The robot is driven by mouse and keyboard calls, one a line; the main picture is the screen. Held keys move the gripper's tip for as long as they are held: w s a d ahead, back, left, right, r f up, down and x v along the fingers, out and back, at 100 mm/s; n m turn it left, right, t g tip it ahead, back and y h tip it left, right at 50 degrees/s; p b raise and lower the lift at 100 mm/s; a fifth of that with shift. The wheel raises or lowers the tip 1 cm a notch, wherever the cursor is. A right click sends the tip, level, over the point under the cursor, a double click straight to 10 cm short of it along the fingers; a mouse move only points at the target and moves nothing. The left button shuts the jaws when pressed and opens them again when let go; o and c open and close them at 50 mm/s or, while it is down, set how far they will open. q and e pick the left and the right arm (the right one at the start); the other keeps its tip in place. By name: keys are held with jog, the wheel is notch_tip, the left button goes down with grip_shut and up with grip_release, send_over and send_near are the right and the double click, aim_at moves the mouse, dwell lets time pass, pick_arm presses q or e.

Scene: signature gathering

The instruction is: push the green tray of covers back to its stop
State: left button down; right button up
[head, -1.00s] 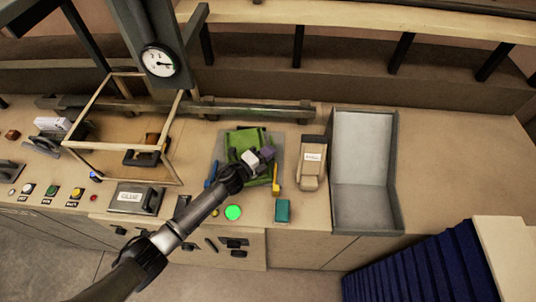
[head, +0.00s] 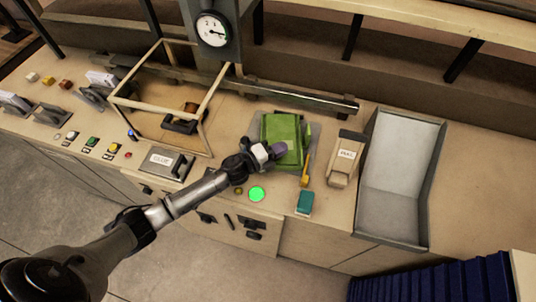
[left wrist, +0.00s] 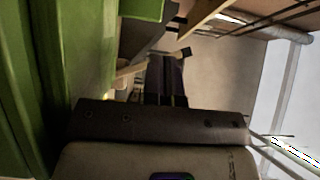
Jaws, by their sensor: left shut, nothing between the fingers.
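The green tray of covers (head: 283,128) sits on a grey plate on the bench, right of the wooden frame. My left gripper (head: 277,149) is shut and empty, with its tip over the near part of the green tray. I cannot tell whether it touches. In the left wrist view a green surface (left wrist: 50,70), apparently the tray or its covers, fills the left side close to the gripper. The gripper's fingers (left wrist: 168,78) show dark in the middle there. My right gripper is not in view.
A yellow-handled tool (head: 305,170) lies beside the tray. A glowing green button (head: 257,194) and a teal block (head: 305,203) are nearer the edge. A labelled tan holder (head: 345,157) and a grey bin (head: 397,190) stand to the right. A rail (head: 300,98) runs behind.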

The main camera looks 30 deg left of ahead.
pick_arm(q)
jog(key=shift+b+v, duration=0.3)
jog(key=shift+v, duration=2.3)
jog(key=c, duration=1.8)
grip_release()
